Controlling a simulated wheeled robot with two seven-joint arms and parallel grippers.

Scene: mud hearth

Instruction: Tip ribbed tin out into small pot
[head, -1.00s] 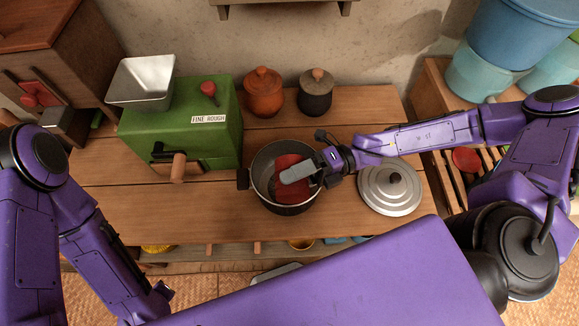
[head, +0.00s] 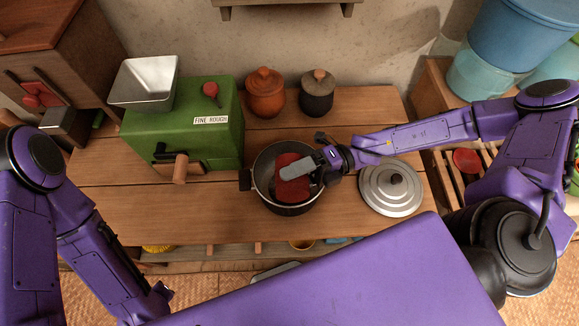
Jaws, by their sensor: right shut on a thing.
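The small pot (head: 262,190) is dark outside with a pale inner wall, and stands open on the wooden bench. My right gripper (head: 304,169) is over the pot's mouth, shut on the red ribbed tin (head: 292,188). The tin is tilted, and its side faces my camera. It lies over or partly inside the pot; I cannot tell how deep. The tin's mouth and any contents are hidden from this view. My left arm is low at the left, and its gripper is out of sight.
A silver lid (head: 375,200) lies right of the pot. A green mill (head: 195,130) with a crank stands to the left. An orange jar (head: 265,95) and a dark jar (head: 317,97) stand behind. The bench (head: 130,212) is clear at front left.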

